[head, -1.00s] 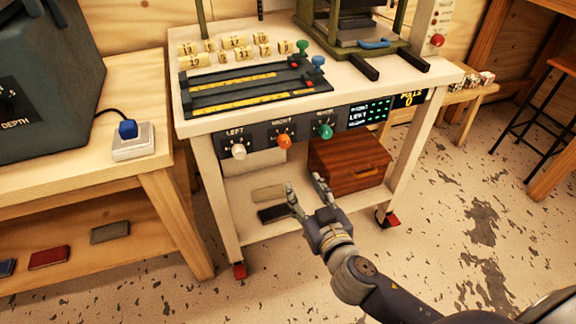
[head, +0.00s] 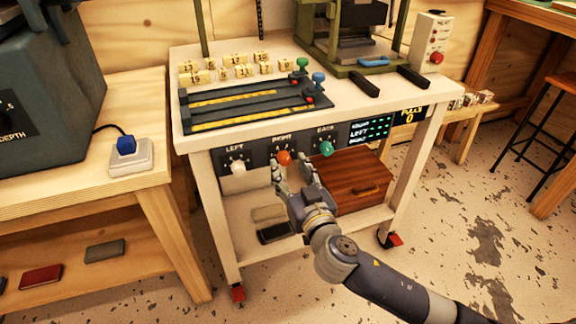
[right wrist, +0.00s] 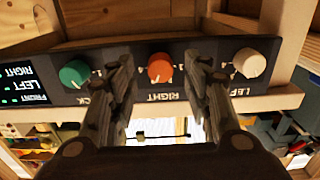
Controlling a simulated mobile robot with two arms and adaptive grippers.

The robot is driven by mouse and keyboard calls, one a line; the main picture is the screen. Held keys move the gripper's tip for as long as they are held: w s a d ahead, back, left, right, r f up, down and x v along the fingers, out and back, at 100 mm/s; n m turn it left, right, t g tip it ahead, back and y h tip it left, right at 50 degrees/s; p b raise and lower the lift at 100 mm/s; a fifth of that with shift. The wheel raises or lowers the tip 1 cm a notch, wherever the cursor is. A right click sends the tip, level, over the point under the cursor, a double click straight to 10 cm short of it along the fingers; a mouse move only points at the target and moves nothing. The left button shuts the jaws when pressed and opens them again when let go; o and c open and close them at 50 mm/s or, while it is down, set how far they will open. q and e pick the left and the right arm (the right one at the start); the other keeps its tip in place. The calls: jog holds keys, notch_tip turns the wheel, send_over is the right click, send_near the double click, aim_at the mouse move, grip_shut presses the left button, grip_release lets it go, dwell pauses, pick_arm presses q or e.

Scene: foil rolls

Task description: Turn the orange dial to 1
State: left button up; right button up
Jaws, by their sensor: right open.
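The orange dial (head: 284,157), labelled RIGHT, sits on the dark panel (head: 262,151) along the front edge of the white cart, between a white dial (head: 237,166) on the left and a green dial (head: 326,148) on the right. My right gripper (head: 291,167) is open just in front of and below the orange dial. In the right wrist view the orange dial (right wrist: 160,67) shows in the gap between the two open fingers (right wrist: 161,70), apparently untouched. The dial's exact setting is too small to read. My left gripper is not in view.
The cart top (head: 330,115) carries dark rails, several numbered blocks and a green press (head: 345,45). A wooden box (head: 352,178) stands on the lower shelf behind my right gripper. A bench with a blue switch (head: 126,146) stands at the left.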

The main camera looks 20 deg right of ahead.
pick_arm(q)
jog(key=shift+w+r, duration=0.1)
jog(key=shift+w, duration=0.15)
pick_arm(e)
jog(key=shift+w, duration=0.9)
jog(key=c, duration=1.1)
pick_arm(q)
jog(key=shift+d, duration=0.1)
pick_arm(e)
jog(key=shift+o, duration=0.2)
